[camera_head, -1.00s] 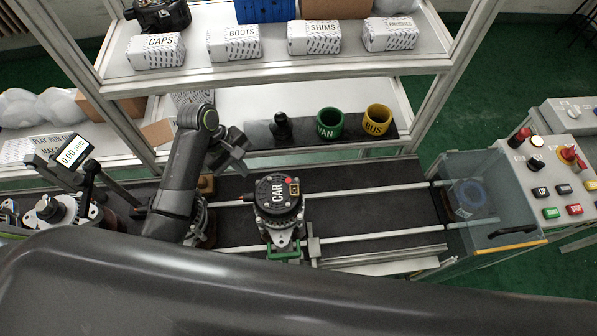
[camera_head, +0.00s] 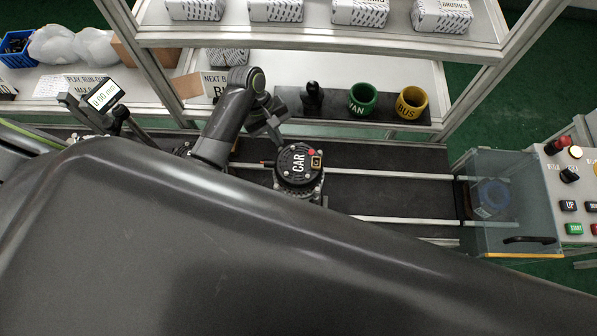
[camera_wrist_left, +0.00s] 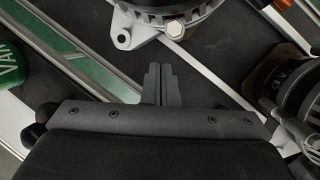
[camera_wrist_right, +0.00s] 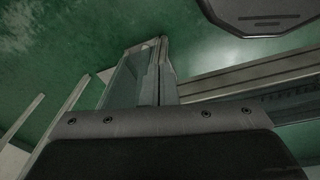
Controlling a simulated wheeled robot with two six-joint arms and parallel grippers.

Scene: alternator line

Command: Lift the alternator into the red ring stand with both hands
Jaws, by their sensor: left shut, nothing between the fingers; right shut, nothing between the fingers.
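The alternator (camera_head: 297,163), with a black cap labelled CAR, stands on the dark conveyor bed in the head view. My right gripper is out of the head view. In the right wrist view its fingers (camera_wrist_right: 165,72) are shut and empty. I see no red ring stand.
A green VAN ring (camera_head: 362,99) and a yellow BUS ring (camera_head: 411,102) stand on the shelf behind. A clear guard box (camera_head: 510,232) with a blue ring inside closes the right end of the conveyor. A button panel (camera_head: 573,190) is beyond it. The conveyor between is clear.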

